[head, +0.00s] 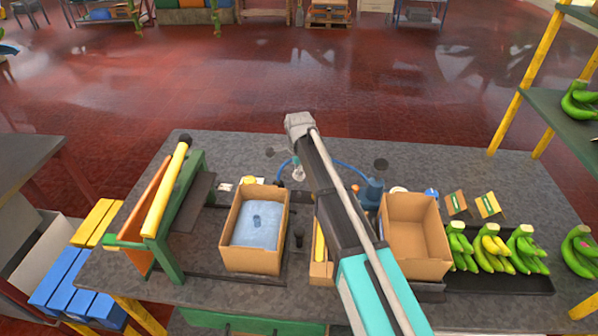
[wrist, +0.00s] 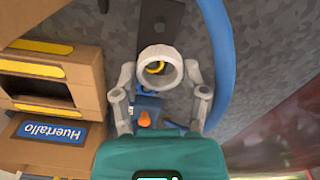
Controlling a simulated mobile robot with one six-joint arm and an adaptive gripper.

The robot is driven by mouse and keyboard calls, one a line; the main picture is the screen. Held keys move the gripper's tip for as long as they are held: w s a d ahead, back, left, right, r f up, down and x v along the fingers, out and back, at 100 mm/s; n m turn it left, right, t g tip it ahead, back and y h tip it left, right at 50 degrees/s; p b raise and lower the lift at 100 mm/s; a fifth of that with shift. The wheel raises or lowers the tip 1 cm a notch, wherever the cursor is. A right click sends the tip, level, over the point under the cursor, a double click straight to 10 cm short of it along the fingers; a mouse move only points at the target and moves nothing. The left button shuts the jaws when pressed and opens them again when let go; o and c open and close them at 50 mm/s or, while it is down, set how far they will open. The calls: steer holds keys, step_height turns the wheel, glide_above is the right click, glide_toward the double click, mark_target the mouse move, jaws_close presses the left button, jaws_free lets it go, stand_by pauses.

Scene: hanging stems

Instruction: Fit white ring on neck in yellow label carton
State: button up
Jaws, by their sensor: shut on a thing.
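My gripper (wrist: 161,74) is shut on the white ring (wrist: 142,72), which sits between its two grey fingers with its hole facing the wrist camera. A yellow curved thing shows through the hole. In the head view my arm hides most of the gripper. A carton (head: 236,254) at the left of the bench holds a blue bag with a small upright neck (head: 257,221) near its middle. No ring shows on that neck. I see no yellow label on this carton from the head view. The ring is apart from this neck.
An empty open carton (head: 419,270) stands right of my arm, beside a black tray (head: 500,283) of green bananas. A green frame with a yellow roller (head: 166,190) stands at left. A carton with a blue label (wrist: 52,131) and a blue hose (wrist: 218,60) are near my gripper.

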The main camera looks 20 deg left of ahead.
step_height(320, 180, up, 10)
steer(key=p, duration=0.9)
steer(key=shift+f+p, duration=0.25)
steer(key=shift+p, duration=0.05)
steer(key=shift+d, duration=0.1)
